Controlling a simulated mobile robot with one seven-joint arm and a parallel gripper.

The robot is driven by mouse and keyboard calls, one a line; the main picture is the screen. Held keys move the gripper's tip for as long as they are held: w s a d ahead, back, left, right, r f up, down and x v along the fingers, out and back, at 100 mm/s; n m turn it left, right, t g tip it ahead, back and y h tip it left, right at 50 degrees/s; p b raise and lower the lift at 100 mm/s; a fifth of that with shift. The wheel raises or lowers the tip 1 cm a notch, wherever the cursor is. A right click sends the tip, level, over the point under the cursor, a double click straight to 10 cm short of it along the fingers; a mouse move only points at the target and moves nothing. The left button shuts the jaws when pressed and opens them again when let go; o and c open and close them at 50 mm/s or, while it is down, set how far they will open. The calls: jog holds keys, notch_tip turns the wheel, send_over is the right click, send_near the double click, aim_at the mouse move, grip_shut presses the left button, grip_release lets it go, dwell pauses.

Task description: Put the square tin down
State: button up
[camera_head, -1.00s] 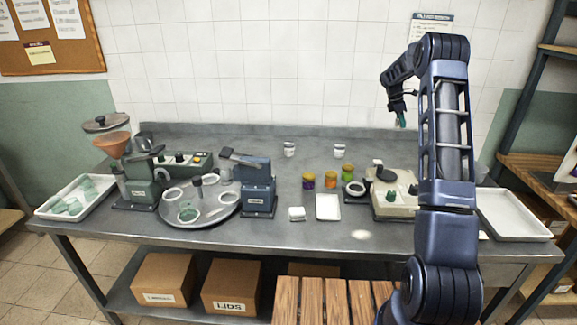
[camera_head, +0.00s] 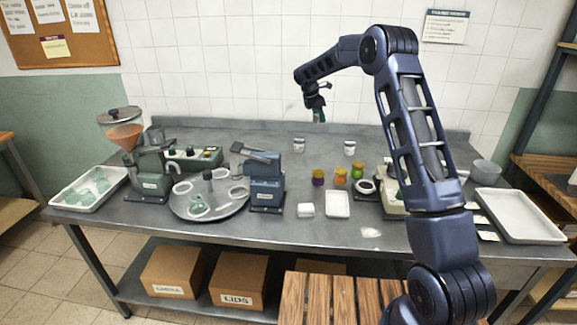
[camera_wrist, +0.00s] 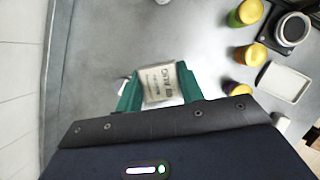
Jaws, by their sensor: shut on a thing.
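My gripper (camera_head: 319,115) is high above the back middle of the metal table (camera_head: 270,222). In the wrist view, the green fingers of my gripper (camera_wrist: 159,84) are shut on a pale beige, square-sided thing with printed lettering, which I take as the square tin (camera_wrist: 163,87). Its lower part is hidden behind the gripper body. In the head view the tin cannot be made out at the fingertips. The table's grey top shows below the tin in the wrist view, and the tin appears held above it.
Two small white jars (camera_head: 299,145) (camera_head: 349,148) stand at the back. Several colored jars (camera_head: 318,178), a white tray (camera_head: 338,204) and a small white box (camera_head: 306,210) are nearer the front. A round turntable (camera_head: 208,212) is left. The back strip left of the white jars looks clear.

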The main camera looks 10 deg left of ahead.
jog(key=n, duration=0.2)
send_over(291, 163)
jog(key=a, duration=0.1)
jog(key=shift+t, duration=0.4)
jog(key=f, duration=1.3)
jog(key=s+f, duration=0.1)
jog(key=f, duration=0.6)
jog(key=shift+a, duration=0.1)
jog(key=shift+f, duration=0.1)
jog(key=o, duration=1)
